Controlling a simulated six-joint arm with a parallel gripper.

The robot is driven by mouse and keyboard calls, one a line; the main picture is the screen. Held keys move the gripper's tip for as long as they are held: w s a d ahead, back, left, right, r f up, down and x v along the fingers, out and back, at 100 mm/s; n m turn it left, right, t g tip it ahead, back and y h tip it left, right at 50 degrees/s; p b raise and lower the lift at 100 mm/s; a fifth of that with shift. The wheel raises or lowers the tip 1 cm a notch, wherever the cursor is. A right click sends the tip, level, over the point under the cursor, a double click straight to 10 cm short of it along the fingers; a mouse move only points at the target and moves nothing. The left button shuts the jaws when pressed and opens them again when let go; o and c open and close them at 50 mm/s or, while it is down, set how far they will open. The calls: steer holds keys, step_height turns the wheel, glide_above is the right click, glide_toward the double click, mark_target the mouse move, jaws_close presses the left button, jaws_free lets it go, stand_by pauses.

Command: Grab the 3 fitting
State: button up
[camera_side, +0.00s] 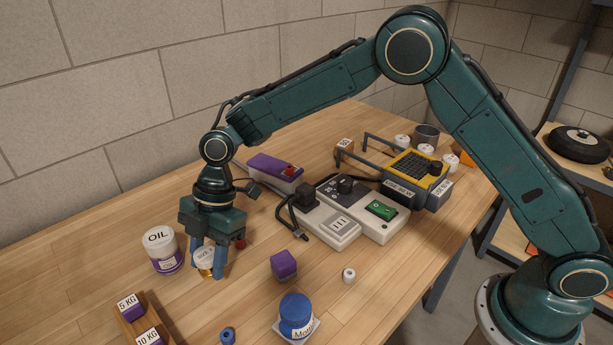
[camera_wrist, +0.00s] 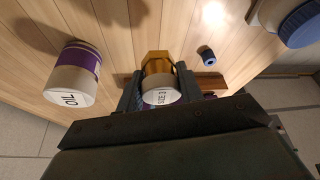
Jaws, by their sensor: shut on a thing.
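The fitting is a brass hex piece with a white round top marked with "SIZE" and what looks like a 3. It stands between the fingers of my gripper (camera_side: 206,262) in the side view, where the fitting (camera_side: 204,256) is partly hidden by a finger. In the wrist view the fitting (camera_wrist: 158,92) sits upright between the two fingers, and my gripper (camera_wrist: 157,88) is shut on it. It is at or just above the wooden table; I cannot tell whether it touches.
A white OIL jar (camera_side: 164,251) stands close left of my gripper. A wooden holder with KG blocks (camera_side: 140,322), a small blue piece (camera_side: 228,335), a blue-lidded jar (camera_side: 296,316) and a purple cube (camera_side: 284,265) are in front. Electrical devices (camera_side: 365,208) stand behind to the right.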

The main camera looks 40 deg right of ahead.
mark_target(205, 252)
step_height(205, 252, up, 14)
steer(key=shift+r, duration=0.2)
steer(key=shift+w+a, duration=0.1)
stand_by(0.8)
